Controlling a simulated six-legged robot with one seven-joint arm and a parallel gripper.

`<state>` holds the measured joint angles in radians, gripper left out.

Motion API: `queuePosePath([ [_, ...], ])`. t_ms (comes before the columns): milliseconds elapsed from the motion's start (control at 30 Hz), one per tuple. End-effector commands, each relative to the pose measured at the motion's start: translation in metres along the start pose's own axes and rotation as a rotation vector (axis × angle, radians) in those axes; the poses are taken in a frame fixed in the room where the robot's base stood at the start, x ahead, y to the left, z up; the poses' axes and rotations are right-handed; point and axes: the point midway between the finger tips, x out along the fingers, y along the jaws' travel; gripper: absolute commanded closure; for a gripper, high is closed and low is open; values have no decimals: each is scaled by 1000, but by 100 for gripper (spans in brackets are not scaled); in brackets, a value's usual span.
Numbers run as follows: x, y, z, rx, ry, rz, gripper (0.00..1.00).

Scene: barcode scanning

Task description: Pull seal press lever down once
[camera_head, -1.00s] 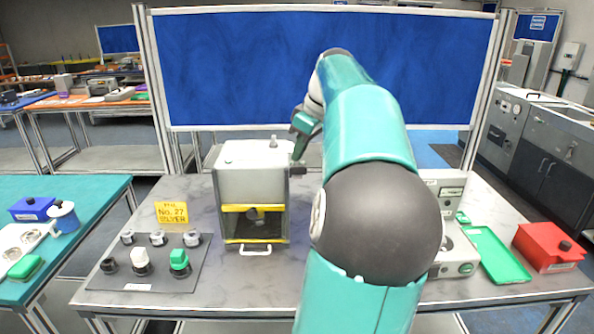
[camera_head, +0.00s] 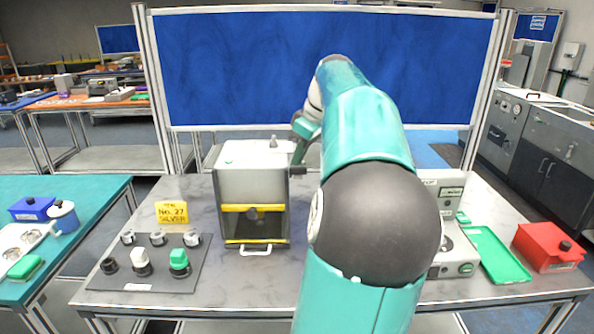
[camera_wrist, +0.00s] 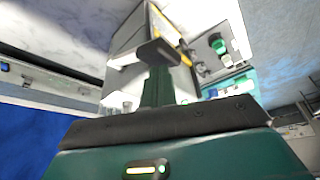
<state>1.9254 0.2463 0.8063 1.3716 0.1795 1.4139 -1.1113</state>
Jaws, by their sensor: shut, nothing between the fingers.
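The seal press (camera_head: 253,182) is a grey-white box with yellow bars across its open front, standing upright near the middle of the table. My gripper (camera_head: 299,157) is at the upper right side of the press, shut and empty, pointing down. A dark block (camera_head: 297,171), perhaps the lever's end, sits just below my fingertips against the press's right side. In the wrist view, my green fingers (camera_wrist: 157,86) reach to a dark bar (camera_wrist: 155,52) in front of the pale press side (camera_wrist: 130,45). I cannot tell whether they touch. My arm hides the area to the right.
A dark mat (camera_head: 150,270) with several knobs and stamps lies left of the press, below a yellow No. 27 Silver sign (camera_head: 171,213). A green tray (camera_head: 497,255) and a red box (camera_head: 547,247) are at the right. A blue panel (camera_head: 240,70) stands behind.

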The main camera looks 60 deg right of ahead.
Motion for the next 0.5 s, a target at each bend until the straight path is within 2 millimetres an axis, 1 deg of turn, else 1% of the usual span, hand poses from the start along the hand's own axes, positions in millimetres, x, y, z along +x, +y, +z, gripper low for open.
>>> queuePosePath([
  [500, 36, 0, 15, 2, -1, -2, 100],
])
